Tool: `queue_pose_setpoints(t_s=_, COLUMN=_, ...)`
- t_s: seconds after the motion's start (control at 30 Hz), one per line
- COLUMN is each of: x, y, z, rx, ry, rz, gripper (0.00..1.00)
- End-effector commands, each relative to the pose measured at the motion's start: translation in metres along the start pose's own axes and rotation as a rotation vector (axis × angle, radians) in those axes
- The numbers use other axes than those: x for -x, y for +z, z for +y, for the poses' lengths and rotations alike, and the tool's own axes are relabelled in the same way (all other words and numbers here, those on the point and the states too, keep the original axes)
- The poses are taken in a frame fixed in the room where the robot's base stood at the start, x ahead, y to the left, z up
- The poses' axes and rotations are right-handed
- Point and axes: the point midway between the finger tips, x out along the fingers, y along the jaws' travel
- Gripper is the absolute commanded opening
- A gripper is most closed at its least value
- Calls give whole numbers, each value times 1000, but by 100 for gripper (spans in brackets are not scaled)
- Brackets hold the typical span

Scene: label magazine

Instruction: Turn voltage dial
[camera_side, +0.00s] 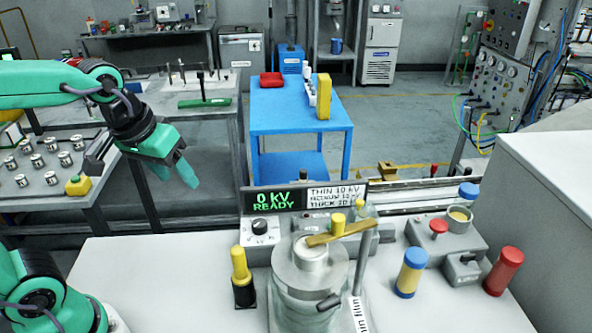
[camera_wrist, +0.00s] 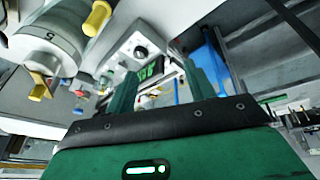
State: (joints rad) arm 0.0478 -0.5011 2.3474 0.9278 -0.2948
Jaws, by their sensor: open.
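The voltage dial (camera_side: 260,227) is a dark round knob on a white face, on the front of a small box at the back of the white bench. The display (camera_side: 272,200) above it reads "0 kV READY" in green. In the wrist view the dial (camera_wrist: 141,52) shows tilted, above and between my fingers, with the green display (camera_wrist: 149,70) beside it. My gripper (camera_side: 176,178) is open and empty. It hangs in the air left of the dial and higher in the picture, clearly apart from it. Its fingers (camera_wrist: 163,85) also show in the wrist view.
A grey cylindrical apparatus (camera_side: 309,275) with a brass bar stands right of the dial. A yellow-topped black post (camera_side: 242,278) stands in front of it. A blue-and-yellow cylinder (camera_side: 410,272) and a red cylinder (camera_side: 503,271) stand farther right. The bench's left part is clear.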

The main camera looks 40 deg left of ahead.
Motion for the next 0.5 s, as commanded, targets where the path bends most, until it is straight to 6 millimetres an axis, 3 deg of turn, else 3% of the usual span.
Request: queue_pose_setpoints(t_s=0.5, x=-60, y=-52, z=44, rx=393, ry=-85, rz=-186, gripper=54)
